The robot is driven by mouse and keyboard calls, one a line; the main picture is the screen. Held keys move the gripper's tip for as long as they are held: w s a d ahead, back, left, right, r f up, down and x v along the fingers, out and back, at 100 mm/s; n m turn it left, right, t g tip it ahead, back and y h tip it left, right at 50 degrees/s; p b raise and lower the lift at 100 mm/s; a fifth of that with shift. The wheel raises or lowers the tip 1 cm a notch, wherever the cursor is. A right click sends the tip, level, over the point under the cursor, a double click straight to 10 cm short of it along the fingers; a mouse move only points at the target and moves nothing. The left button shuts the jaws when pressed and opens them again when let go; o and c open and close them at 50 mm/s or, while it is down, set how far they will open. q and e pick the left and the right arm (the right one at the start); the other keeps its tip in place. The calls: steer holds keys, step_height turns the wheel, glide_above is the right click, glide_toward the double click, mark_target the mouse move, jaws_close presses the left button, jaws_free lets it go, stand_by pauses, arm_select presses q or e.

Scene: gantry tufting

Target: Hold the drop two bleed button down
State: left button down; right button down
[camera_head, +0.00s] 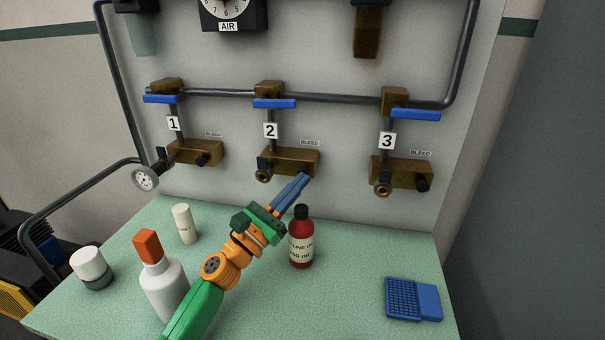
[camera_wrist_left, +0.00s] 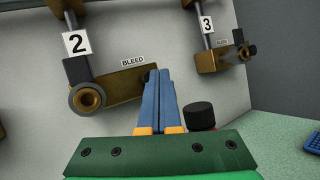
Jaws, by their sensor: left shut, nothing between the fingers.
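The drop two brass block (camera_head: 289,160) is on the wall panel under the "2" label (camera_head: 270,131), with a BLEED label above its right end. My left gripper (camera_head: 305,176) is shut and empty, its blue fingers reaching up to the right end of that block. In the left wrist view the shut fingertips (camera_wrist_left: 160,72) are at the right end of the brass block (camera_wrist_left: 115,90). A dark bit of the bleed button (camera_wrist_left: 150,76) shows beside the fingertips; the rest is hidden behind them. I cannot tell whether the button is pressed in. My right gripper is not in view.
A red bottle with a black cap (camera_head: 301,243) stands close to the right of my left gripper. A white bottle with an orange cap (camera_head: 163,285), a small white bottle (camera_head: 185,224) and a jar (camera_head: 91,268) stand left. A blue case (camera_head: 412,299) lies right.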

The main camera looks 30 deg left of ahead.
arm_select(q)
steer(key=shift+s+d, duration=0.15)
steer(key=shift+s, duration=0.4)
steer(key=shift+s, duration=0.1)
steer(key=shift+s+d+p, duration=0.2)
steer(key=shift+s, duration=0.55)
steer(key=shift+s+d+p, duration=0.25)
steer(key=shift+s, duration=0.55)
steer(key=shift+s+d+p, duration=0.2)
steer(key=shift+s, duration=0.55)
